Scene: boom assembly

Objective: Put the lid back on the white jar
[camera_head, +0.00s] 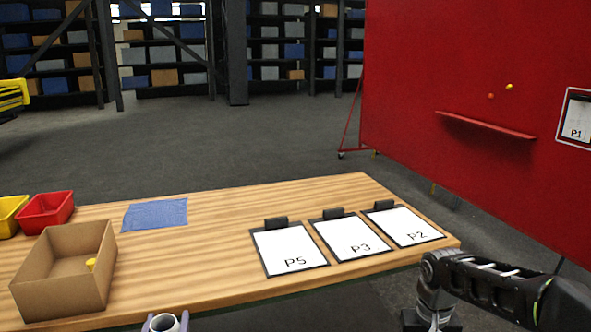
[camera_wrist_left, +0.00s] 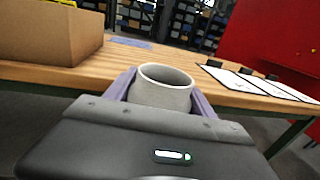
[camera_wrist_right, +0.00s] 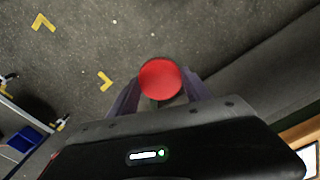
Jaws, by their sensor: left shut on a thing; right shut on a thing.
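The white jar (camera_wrist_left: 163,88) is in the left wrist view, open at the top and roughly upright. My left gripper (camera_wrist_left: 160,94) is shut around its sides. In the head view the jar's open rim (camera_head: 164,322) shows at the bottom edge, between the tips of my left gripper (camera_head: 165,324). In the right wrist view a round red thing (camera_wrist_right: 160,79), which looks like the lid, sits between the fingers of my right gripper (camera_wrist_right: 161,90), shut on it. My right gripper's fingers are out of the head view.
The wooden table (camera_head: 200,260) holds a cardboard box (camera_head: 62,285), a red bin (camera_head: 45,211), a yellow bin (camera_head: 10,214), a blue cloth (camera_head: 155,214) and clipboards P5 (camera_head: 290,248), P3 (camera_head: 351,237) and P2 (camera_head: 403,226). Its middle is clear. A red panel (camera_head: 440,70) stands at right.

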